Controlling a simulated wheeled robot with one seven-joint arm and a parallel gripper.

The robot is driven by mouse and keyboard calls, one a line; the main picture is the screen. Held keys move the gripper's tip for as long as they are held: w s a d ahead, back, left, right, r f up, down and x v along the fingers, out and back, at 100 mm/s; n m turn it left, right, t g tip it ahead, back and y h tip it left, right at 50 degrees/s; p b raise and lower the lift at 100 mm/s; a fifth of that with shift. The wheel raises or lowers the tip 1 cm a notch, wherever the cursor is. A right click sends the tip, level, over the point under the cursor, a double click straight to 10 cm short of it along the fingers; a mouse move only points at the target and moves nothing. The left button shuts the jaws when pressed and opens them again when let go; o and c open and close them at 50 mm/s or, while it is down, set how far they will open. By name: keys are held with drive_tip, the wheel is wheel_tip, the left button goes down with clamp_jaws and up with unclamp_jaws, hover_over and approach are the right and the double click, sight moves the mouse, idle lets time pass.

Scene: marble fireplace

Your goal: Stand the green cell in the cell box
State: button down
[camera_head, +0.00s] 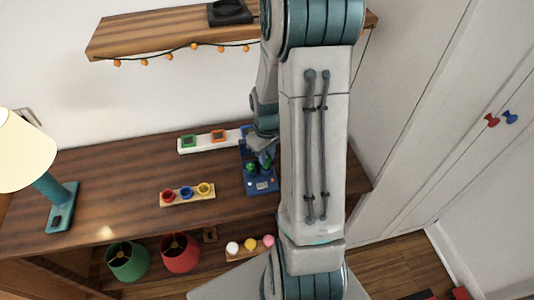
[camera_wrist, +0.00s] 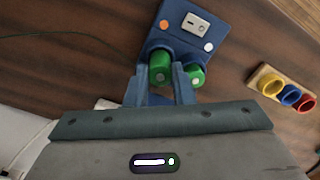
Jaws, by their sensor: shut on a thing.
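A blue box (camera_wrist: 172,38), seemingly the cell box, sits on the brown wooden table; it also shows in the head view (camera_head: 262,187). My gripper (camera_wrist: 160,72) is over the box, its two blue-grey fingers on either side of a green cell (camera_wrist: 160,63). It is shut on that cell. I cannot tell whether the held cell's lower end is seated in a socket. A second green cell (camera_wrist: 196,73) stands at the box, just outside the right finger. In the head view my gripper (camera_head: 262,148) is partly hidden by my arm.
A lamp (camera_head: 60,205) stands at the table's left. A shelf (camera_head: 160,33) is above.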

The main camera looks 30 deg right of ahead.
drive_tip(key=shift+f+b, duration=0.95)
drive_tip(key=shift+f, duration=0.25)
drive_tip(key=c, duration=1.2)
unclamp_jaws()
drive_tip(key=shift+o, duration=0.2)
wheel_tip(320, 180, up, 14)
drive_tip(key=shift+f, duration=0.1)
